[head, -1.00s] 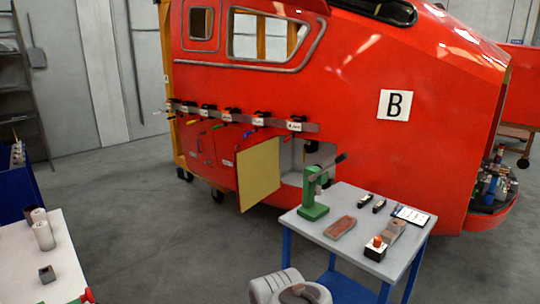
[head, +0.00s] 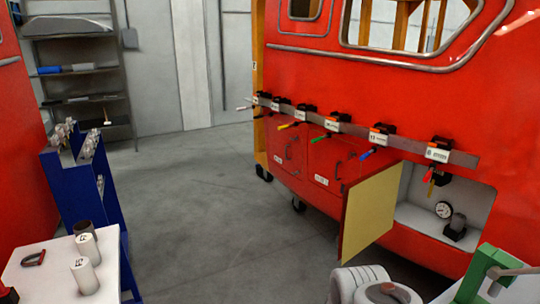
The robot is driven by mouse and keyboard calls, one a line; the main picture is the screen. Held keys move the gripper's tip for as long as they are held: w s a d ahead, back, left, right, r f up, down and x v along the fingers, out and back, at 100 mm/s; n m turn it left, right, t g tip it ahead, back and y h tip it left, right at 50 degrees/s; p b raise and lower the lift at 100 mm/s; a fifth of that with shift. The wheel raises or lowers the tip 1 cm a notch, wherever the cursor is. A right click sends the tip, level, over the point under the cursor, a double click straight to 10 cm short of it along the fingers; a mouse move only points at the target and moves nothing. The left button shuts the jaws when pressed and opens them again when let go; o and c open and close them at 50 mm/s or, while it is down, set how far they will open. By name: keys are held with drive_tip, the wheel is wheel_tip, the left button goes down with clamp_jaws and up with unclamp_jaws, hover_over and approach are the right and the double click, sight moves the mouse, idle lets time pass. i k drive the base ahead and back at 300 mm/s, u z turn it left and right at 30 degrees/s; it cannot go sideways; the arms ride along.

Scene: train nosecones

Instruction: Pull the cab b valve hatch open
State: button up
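The red cab (head: 480,100) fills the right of the head view; no letter shows on it now. A hatch panel (head: 370,212) with a pale yellow face stands swung out from the cab's lower side. It stands at the left edge of a light-lined opening (head: 415,215). In the opening are a round gauge (head: 444,210) and a dark valve-like fitting (head: 456,228). Farther left, two red hatches with handles, a left one (head: 288,147) and a right one (head: 328,160), look shut. My gripper is not in view; only rounded pale parts of my arm show at the bottom.
A rail (head: 355,132) with several coloured-handled, tagged valves runs above the hatches. A green tool (head: 480,275) on a table stands close at bottom right. A white table (head: 45,265) and a blue rack (head: 75,195) stand left. The grey floor (head: 215,220) between is clear.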

sight(329, 166)
drive_tip(key=i, duration=2.7)
drive_tip(key=u, duration=1.05)
